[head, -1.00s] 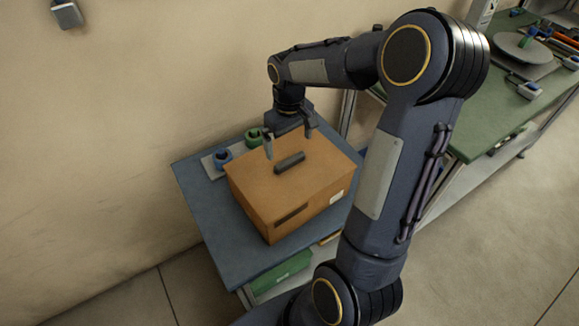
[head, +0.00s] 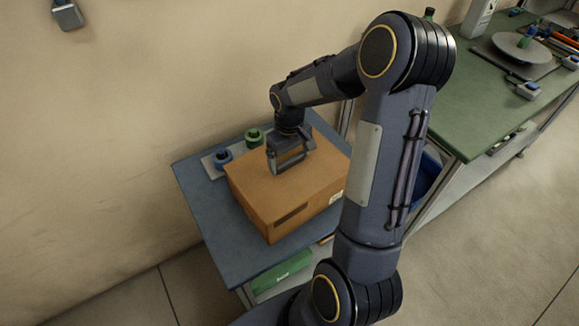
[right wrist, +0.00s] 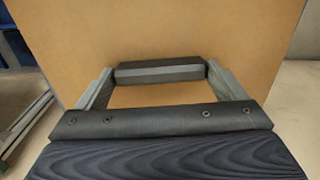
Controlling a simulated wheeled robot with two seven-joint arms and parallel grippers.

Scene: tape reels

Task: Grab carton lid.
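The brown carton (head: 258,209) stands on the blue table top, with its flat lid (head: 322,166) on it. A dark bar handle (right wrist: 160,72) is on the lid and fills the space between the fingertips of my right gripper (head: 291,165) in the right wrist view. The two grey fingers sit at the two ends of the handle, and no clear gap shows, so the gripper looks shut on it. The lid lies level on the carton, with no gap visible beneath it. My left gripper is not in view.
A blue reel (head: 223,157) and a green reel (head: 254,137) sit on a grey plate behind the carton. The blue table (head: 206,215) has free room left of the carton. A wall stands behind. A green bench (head: 478,110) is at the right.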

